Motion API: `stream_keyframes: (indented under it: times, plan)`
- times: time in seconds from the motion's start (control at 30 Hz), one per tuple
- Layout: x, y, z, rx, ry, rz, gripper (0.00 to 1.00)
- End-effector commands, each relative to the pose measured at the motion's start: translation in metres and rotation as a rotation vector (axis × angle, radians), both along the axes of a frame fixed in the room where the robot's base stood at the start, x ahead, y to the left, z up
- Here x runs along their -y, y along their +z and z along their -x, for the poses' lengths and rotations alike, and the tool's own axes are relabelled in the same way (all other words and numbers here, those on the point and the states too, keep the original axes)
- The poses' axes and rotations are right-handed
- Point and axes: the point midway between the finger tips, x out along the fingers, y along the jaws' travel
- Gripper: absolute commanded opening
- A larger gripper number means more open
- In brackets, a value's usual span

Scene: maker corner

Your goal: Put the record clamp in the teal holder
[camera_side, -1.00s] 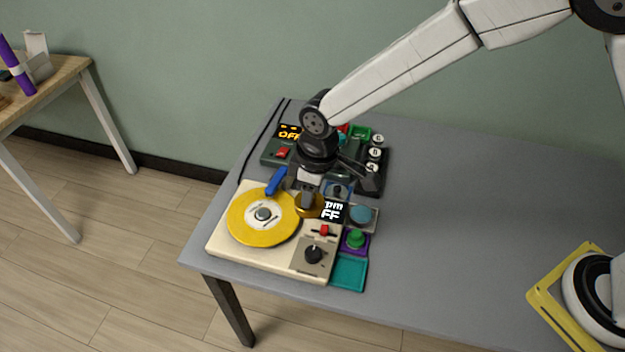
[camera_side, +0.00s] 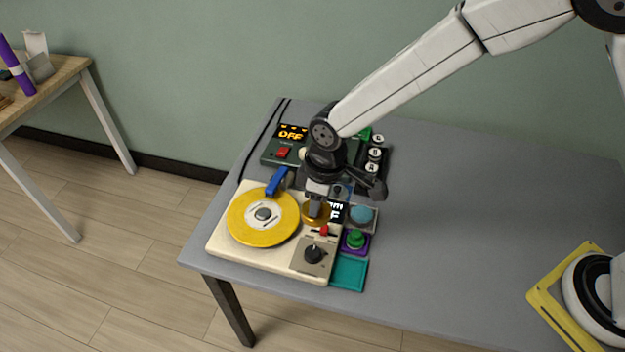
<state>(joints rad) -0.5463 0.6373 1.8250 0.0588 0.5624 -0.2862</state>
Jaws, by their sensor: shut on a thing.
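My gripper (camera_side: 317,203) points down over the right edge of the record player, shut on the record clamp (camera_side: 314,213), a gold-brown round piece. It hides part of the clamp and part of a small display behind it. The teal holder (camera_side: 348,274) is a shallow square tray at the front right corner of the record player, and it looks empty. The clamp is behind and to the left of it. I cannot tell how high the clamp is above the player.
A green button (camera_side: 355,238) and a blue-grey button (camera_side: 361,215) sit behind the holder. The grey table (camera_side: 460,220) is clear to the right.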

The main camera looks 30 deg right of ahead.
Motion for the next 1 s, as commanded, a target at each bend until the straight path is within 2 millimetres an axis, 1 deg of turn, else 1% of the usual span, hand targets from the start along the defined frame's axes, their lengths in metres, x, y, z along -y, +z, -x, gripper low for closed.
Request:
stream_keyframes:
  times: [0.03, 0.3, 0.4, 0.5, 0.67, 1.0]
  plan:
    - [0.003, -0.008, 0.006, -0.004, -0.001, 0.001, 0.0]
    - [0.025, -0.057, 0.041, -0.006, -0.009, 0.0, 0.0]
    - [0.033, -0.07, 0.054, -0.003, -0.013, 0.001, 0.0]
    - [0.039, -0.079, 0.063, 0.0, -0.015, 0.002, 0.0]
    - [0.043, -0.085, 0.069, 0.003, -0.017, 0.003, 0.0]
    - [0.043, -0.088, 0.069, 0.003, -0.017, 0.003, 0.0]
